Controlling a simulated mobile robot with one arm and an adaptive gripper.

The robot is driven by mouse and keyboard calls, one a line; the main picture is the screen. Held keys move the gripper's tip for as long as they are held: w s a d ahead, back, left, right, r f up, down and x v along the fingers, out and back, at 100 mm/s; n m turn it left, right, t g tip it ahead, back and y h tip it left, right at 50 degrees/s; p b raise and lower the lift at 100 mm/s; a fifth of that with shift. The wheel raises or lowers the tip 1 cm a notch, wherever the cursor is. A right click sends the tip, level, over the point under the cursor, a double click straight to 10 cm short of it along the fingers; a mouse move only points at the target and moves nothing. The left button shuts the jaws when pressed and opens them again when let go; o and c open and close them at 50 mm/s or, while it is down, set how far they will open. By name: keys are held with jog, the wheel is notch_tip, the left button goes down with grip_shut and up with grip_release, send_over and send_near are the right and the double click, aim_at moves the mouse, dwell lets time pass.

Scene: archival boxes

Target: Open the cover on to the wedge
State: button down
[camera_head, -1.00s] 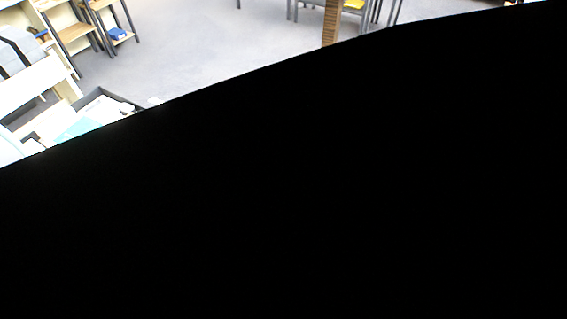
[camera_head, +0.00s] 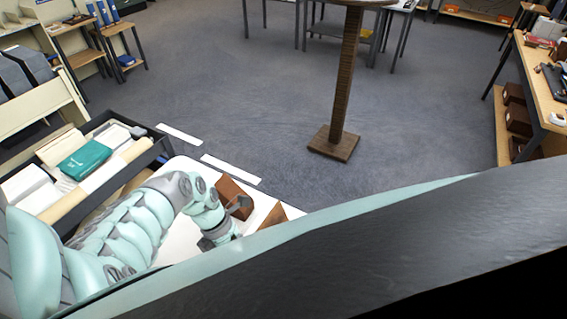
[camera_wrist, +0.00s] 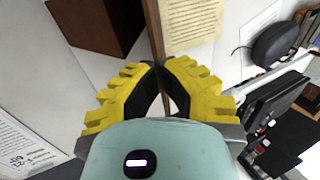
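In the wrist view a thin brown cover (camera_wrist: 152,20) stands nearly edge-on beside a page of printed text (camera_wrist: 190,22). My gripper (camera_wrist: 158,66) has its two yellow-backed fingers closed on the cover's near edge, with the tips almost meeting. A dark brown block, apparently the wedge (camera_wrist: 105,22), is to the left of the cover on the white surface. In the head view my gripper (camera_head: 240,207) is small, beside a brown block (camera_head: 230,188). A brown triangular piece (camera_head: 273,216) is to its right, partly hidden by my body.
A dark tray (camera_head: 105,120) with a teal box (camera_head: 84,160) and pale items is at left. A pedestal (camera_head: 335,145) stands on open grey floor. A shelf bench (camera_head: 540,85) is at right. A dark round object (camera_wrist: 275,42) is at the wrist view's right.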

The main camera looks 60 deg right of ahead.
dwell(0.3)
jog(key=c, duration=1.7)
grip_release()
jog(key=shift+o, duration=1.3)
jog(key=shift+a+f, duration=0.1)
jog(key=v, duration=1.2)
jog(key=shift+w, duration=0.1)
